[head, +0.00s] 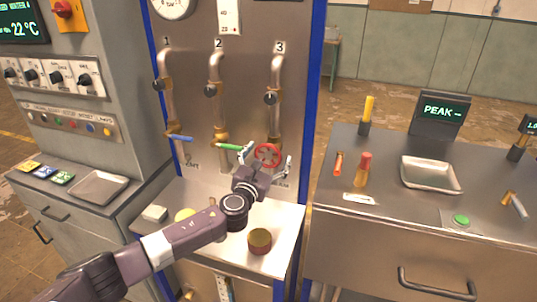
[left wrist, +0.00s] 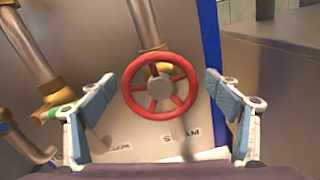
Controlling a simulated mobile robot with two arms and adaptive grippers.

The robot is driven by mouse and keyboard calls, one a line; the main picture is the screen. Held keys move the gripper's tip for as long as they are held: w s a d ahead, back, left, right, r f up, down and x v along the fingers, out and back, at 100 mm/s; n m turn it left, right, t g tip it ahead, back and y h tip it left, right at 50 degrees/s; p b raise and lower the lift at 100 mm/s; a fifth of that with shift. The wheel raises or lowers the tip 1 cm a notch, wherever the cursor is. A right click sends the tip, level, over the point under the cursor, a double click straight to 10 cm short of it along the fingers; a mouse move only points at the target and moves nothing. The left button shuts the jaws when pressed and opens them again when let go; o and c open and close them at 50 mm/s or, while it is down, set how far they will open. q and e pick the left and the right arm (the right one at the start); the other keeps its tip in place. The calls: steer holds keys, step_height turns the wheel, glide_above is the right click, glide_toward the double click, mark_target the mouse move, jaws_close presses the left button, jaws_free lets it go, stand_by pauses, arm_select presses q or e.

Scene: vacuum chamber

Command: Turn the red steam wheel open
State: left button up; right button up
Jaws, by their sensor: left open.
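The red steam wheel (head: 268,155) is mounted low on pipe 3 of the metal panel in the head view. In the left wrist view the red wheel (left wrist: 159,84) faces me, with spokes and a grey hub, above a partly hidden "STEAM" label. My left gripper (head: 264,164) is open in front of the wheel. In the left wrist view its two padded fingers (left wrist: 160,108) stand on either side of the rim, with a visible gap on each side. Nothing is held. My right gripper is not in view.
A green lever (head: 229,147) and a blue lever (head: 179,138) sit on the pipes to the left. Below is a shelf with a red-brown round tin (head: 259,241) and a white block (head: 154,213). A steel bench (head: 400,225) with a metal tray (head: 430,187) stands at the right.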

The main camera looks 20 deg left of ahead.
arm_select(q)
steer(key=shift+w, duration=0.1)
steer(key=c, duration=1.2)
steer(key=shift+o, duration=0.2)
